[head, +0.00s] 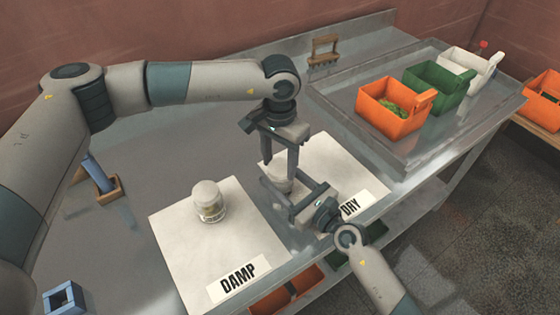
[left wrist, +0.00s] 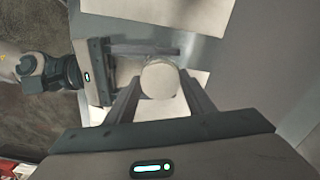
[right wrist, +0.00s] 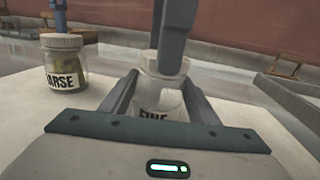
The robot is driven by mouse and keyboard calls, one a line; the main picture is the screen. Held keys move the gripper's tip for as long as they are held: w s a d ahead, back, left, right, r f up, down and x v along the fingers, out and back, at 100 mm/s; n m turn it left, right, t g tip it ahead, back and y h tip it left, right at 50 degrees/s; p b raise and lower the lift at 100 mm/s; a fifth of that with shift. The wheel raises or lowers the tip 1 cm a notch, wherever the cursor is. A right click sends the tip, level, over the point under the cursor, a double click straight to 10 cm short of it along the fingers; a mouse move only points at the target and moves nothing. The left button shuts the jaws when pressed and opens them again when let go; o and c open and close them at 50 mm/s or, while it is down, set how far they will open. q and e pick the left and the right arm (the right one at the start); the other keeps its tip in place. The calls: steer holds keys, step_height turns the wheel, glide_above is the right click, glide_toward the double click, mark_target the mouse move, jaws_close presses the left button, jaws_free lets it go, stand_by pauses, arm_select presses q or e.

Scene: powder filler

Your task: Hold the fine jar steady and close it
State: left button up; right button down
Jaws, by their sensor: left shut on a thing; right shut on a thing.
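The fine jar (right wrist: 154,101) is a clear jar with a FINE label, standing upright on the DRY mat (head: 335,150). In the head view it is mostly hidden behind my grippers. My right gripper (head: 281,196) reaches in from the side and is shut on the jar body. My left gripper (head: 279,168) points down from above, shut on the round whitish lid (left wrist: 160,80) at the jar's top. The lid's edge is partly covered by the fingers, so I cannot tell how tightly it sits.
A lidded coarse jar (right wrist: 63,65) stands on the DAMP mat (head: 180,255); it also shows in the head view (head: 209,202). Orange (head: 388,115), green (head: 432,88) and white (head: 462,66) bins stand on the tray at the back right. A wooden rack (head: 324,50) is at the back.

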arm_select(q)
steer(key=m, duration=0.6)
steer(key=shift+w+a, duration=0.1)
steer(key=o, duration=1)
steer(key=shift+r, duration=0.1)
steer(key=shift+r, duration=2.2)
steer(key=shift+n, duration=0.3)
steer(key=shift+c, duration=0.3)
